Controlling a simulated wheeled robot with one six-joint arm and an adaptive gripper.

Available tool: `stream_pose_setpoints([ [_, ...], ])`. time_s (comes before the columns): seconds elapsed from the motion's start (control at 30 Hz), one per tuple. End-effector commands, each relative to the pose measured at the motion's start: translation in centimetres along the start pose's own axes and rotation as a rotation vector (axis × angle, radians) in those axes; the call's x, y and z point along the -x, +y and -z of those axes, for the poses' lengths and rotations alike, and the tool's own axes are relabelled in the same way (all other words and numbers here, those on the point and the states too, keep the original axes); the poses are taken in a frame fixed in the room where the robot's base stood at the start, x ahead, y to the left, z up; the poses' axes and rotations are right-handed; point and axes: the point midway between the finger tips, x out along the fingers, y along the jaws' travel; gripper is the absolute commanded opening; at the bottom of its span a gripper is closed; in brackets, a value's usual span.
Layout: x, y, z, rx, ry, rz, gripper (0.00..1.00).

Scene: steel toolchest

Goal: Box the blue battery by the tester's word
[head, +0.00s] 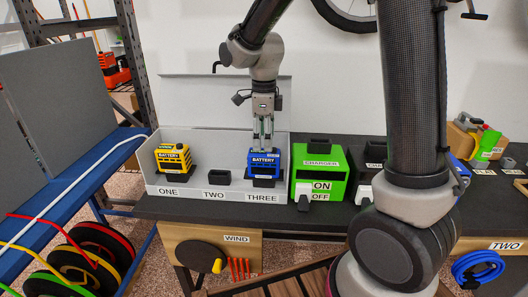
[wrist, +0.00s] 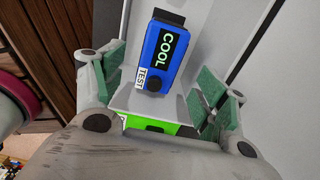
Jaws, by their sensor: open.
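The blue battery (head: 263,163) stands upright at the place marked THREE in the grey box (head: 180,191). In the wrist view the blue battery (wrist: 156,70) shows a readout saying COOL and a dark round knob beside a TEST label. My gripper (head: 263,142) points down just above it. In the wrist view the fingers are open, one on each side, with nothing held between them. The yellow battery (head: 173,157) stands at ONE. The holder at TWO (head: 216,177) is empty.
A green charger (head: 320,173) with an ON/OFF lever stands right of the box. A second charger is partly hidden by my arm. A wind wheel (head: 200,257) hangs on the bench front. A blue shelf (head: 60,193) with coloured reels stands left.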

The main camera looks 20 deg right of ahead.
Motion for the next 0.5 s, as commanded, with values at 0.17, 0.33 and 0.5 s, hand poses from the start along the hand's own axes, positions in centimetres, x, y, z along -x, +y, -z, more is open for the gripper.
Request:
stream_pose_setpoints([
  [0.17,3.5,-0.1,-0.1,0.000,-0.002,0.003,0.73],
  [0.33,5.1,0.0,0.0,0.000,0.000,0.000,0.73],
  [0.5,5.4,0.0,0.0,0.000,0.000,0.000,0.73],
])
